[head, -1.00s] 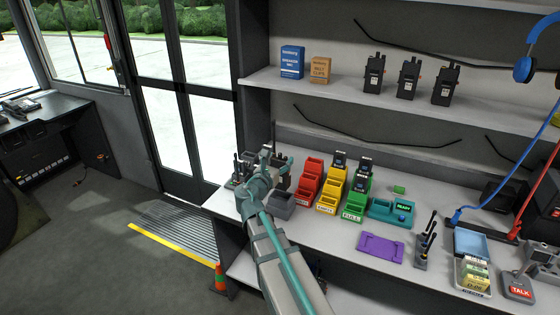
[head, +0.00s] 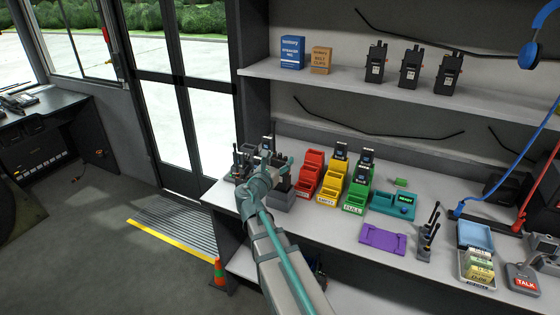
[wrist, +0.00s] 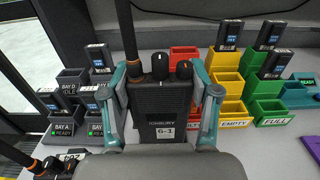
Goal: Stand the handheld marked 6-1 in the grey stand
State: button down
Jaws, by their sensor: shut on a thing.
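The handheld marked 6-1 (wrist: 166,112) is a black radio with an antenna and knobs on top. In the wrist view it is upright between the two teal fingers of my gripper (wrist: 165,88), which is shut on it. In the head view my gripper (head: 274,167) is at the left end of the counter, left of the red bins. The grey stand (head: 283,202) is a small grey open box there, directly below the dark handheld (head: 284,184). I cannot tell whether the handheld's lower end is inside the stand or just above it. The handheld hides the stand in the wrist view.
Red bins (head: 308,178), yellow bins (head: 327,198) and green bins (head: 354,204) stand to the right. A purple mat (head: 382,237) and a teal tester (head: 393,205) lie farther right. A shelf (head: 400,98) hangs above.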

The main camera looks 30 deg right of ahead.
jog(key=shift+f+b, duration=1.05)
jog(key=shift+f, duration=0.75)
jog(key=shift+c, duration=1)
grip_release()
jog(key=v, duration=1.2)
